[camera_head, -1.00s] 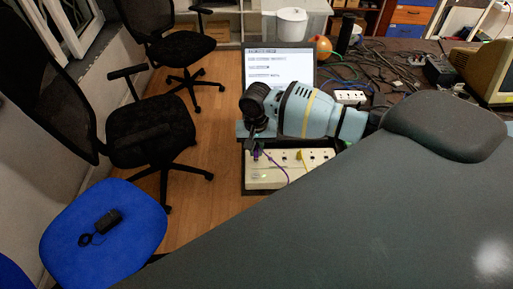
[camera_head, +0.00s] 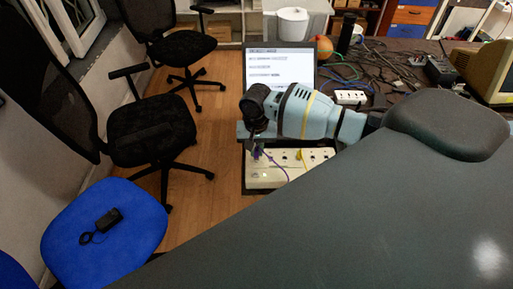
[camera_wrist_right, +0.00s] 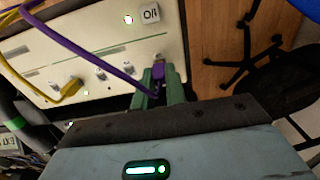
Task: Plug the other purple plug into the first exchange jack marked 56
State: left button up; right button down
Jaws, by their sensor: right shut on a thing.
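My right gripper (camera_head: 256,149) is over the left part of the pale exchange panel (camera_head: 268,178). In the right wrist view my right gripper (camera_wrist_right: 160,88) is shut on a purple plug (camera_wrist_right: 158,74), whose tip points at the panel (camera_wrist_right: 90,58) near its edge. I cannot tell whether the tip is in a jack. A purple cord (camera_wrist_right: 103,55) arcs across the panel. A yellow plug (camera_wrist_right: 70,88) with a yellow cord is on the panel beside several metal jacks. The jack numbers cannot be read. My left gripper is not in view.
A lit screen (camera_head: 280,66) with text stands behind the panel. Tangled cables (camera_head: 385,62) and a white power strip (camera_head: 350,97) lie to the right. Black office chairs (camera_head: 150,125) and a blue seat (camera_head: 105,230) stand on the left. Wooden floor (camera_head: 215,150) is clear between.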

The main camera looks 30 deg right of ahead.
jog(key=shift+f, duration=0.55)
dwell(0.9)
jog(key=c, duration=1.3)
grip_release()
jog(key=shift+c, duration=0.2)
notch_tip(320, 180, up, 8)
jog(key=shift+f+p, duration=0.1)
jog(key=shift+p, duration=0.3)
